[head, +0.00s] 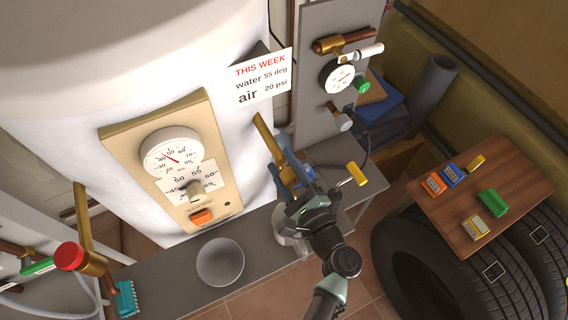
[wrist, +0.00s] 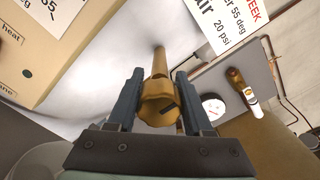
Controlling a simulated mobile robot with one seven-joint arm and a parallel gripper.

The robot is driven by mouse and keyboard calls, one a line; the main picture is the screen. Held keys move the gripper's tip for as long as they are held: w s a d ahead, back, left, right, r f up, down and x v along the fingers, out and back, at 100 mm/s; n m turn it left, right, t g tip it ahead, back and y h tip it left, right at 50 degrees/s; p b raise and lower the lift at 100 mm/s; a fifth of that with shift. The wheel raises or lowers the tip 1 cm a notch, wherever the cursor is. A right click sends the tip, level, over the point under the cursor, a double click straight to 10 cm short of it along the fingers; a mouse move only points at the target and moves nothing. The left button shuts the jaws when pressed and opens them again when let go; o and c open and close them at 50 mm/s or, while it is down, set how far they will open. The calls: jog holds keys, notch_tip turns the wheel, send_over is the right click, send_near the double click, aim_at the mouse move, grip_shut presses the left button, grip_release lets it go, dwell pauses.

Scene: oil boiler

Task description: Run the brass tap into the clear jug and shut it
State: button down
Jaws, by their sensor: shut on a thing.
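The brass tap (head: 264,130) sticks out from the white boiler, and its brass knob (wrist: 158,103) with a dark mark fills the middle of the wrist view. My gripper (wrist: 160,98) has its two dark fingers on either side of this knob and is shut on it. In the head view my gripper (head: 292,178) hides the knob and the tap's outlet. A greyish round vessel (head: 287,240), perhaps the clear jug, stands on the bench below my gripper, partly hidden by my arm. I cannot tell whether water runs or the vessel holds any.
A pale bowl (head: 220,262) stands on the grey bench (head: 180,285), left of the vessel. A beige panel (head: 205,130) with a dial is at left. A sign (head: 263,78) and a gauge panel (head: 318,50) are behind. A wooden board (head: 520,180) with small items lies right, on tyres.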

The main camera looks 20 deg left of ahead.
jog(key=shift+f+b, duration=0.15)
jog(key=shift+b, duration=0.15)
jog(key=shift+f+n+b, duration=0.15)
jog(key=shift+n+b, duration=0.85)
jog(key=shift+b, duration=0.1)
jog(key=n+b, duration=0.2)
jog(key=b, duration=0.1)
jog(key=shift+f+n, duration=0.1)
jog(key=shift+n, duration=0.2)
jog(key=n+b, duration=0.2)
jog(key=b, duration=0.1)
jog(key=shift+n+b, duration=0.3)
jog(key=shift+n, duration=0.1)
jog(key=shift+n+b, duration=0.8)
jog(key=shift+r, duration=0.2)
jog(key=shift+c, duration=1.5)
grip_release()
